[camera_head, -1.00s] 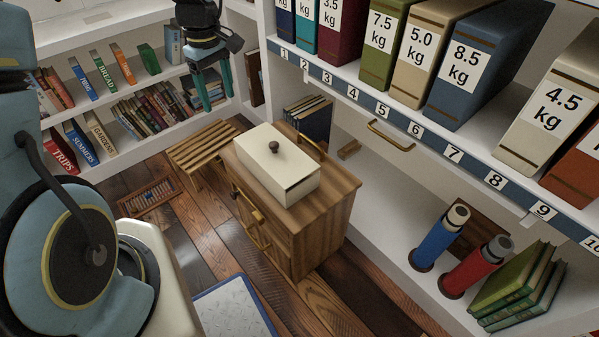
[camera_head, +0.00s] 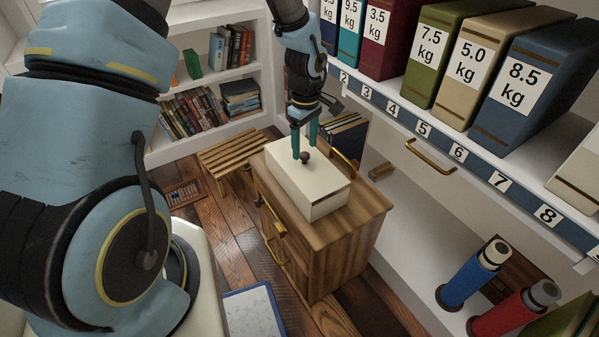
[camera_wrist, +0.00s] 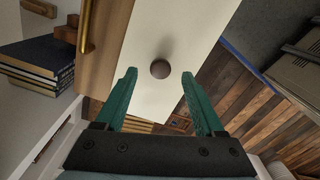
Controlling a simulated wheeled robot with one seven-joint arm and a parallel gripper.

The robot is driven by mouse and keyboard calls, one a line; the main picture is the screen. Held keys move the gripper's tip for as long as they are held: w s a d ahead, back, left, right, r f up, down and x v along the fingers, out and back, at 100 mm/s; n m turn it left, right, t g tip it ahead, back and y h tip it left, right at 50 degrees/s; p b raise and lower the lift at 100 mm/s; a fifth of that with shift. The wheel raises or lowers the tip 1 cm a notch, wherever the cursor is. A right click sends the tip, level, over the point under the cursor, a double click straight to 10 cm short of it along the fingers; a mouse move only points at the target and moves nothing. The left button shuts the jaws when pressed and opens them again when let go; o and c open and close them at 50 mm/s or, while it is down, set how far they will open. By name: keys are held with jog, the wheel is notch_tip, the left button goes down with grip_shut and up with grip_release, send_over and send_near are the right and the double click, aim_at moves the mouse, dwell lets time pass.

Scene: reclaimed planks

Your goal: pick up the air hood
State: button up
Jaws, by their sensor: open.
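The air hood is most likely the cream box-shaped cover (camera_head: 318,186) with a dark round knob (camera_head: 305,157) on top. It sits on a wooden cabinet (camera_head: 335,232). My gripper (camera_head: 304,147) is open, with teal fingers pointing down over the box at the knob. In the wrist view the open fingers (camera_wrist: 159,76) frame the knob (camera_wrist: 160,69), which lies near the line between the fingertips with gaps on both sides. The cream top (camera_wrist: 150,100) fills the middle there. Whether the fingertips have reached knob height is hard to tell.
A brass rail (camera_head: 343,161) stands at the cabinet top's back edge, close to the box. Dark books (camera_head: 345,138) are behind it. A shelf with heavy labelled binders (camera_head: 475,62) overhangs at right. A slatted wooden stool (camera_head: 230,151) stands at left.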

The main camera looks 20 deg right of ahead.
notch_tip(320, 180, down, 2)
jog(key=shift+f, duration=0.1)
grip_shut()
dwell(0.6)
dwell(0.9)
